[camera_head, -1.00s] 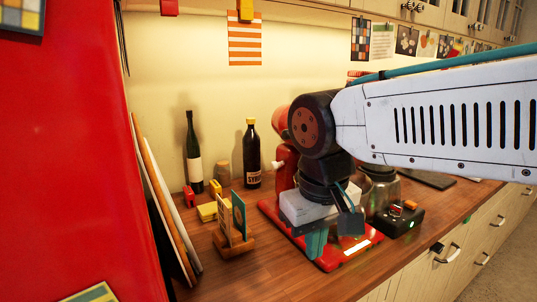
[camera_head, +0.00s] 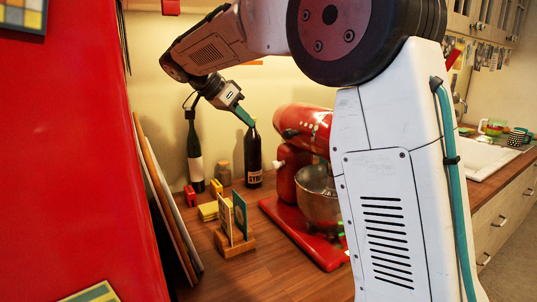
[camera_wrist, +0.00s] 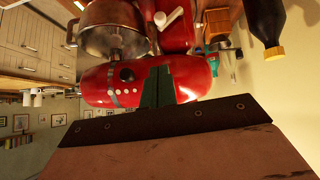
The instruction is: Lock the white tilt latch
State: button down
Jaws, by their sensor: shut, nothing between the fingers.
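The red stand mixer (camera_head: 304,127) stands on the counter, its right part hidden behind my arm. Its head lies over the metal bowl (camera_head: 319,200). A small white latch (camera_head: 279,163) sticks out from the left side of the mixer's neck. In the wrist view, which is turned over, a white lever (camera_wrist: 175,15) shows by the red body near the bowl (camera_wrist: 112,32). My gripper (camera_head: 246,118), with teal fingers, is shut and empty. It is raised left of the mixer head, above the latch and apart from it. The fingers (camera_wrist: 158,86) appear in front of the red head.
A dark bottle (camera_head: 254,155) with a yellow cap stands behind, below my gripper. A green bottle (camera_head: 194,155), a card holder (camera_head: 235,244) and small blocks (camera_head: 208,210) stand further left. Boards lean by the red panel (camera_head: 65,150). Counter in front of the mixer is clear.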

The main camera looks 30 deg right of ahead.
jog(key=shift+w, duration=0.3)
send_over(276, 167)
jog(key=w+a, duration=0.2)
notch_tip(276, 167, down, 7)
jog(key=shift+s+d+f, duration=0.1)
jog(key=shift+s+f, duration=0.1)
jog(key=shift+f, duration=0.8)
jog(key=shift+s+d+f, duration=0.1)
jog(key=shift+s+f, duration=0.1)
jog(key=shift+f, duration=0.8)
jog(key=shift+s, duration=0.1)
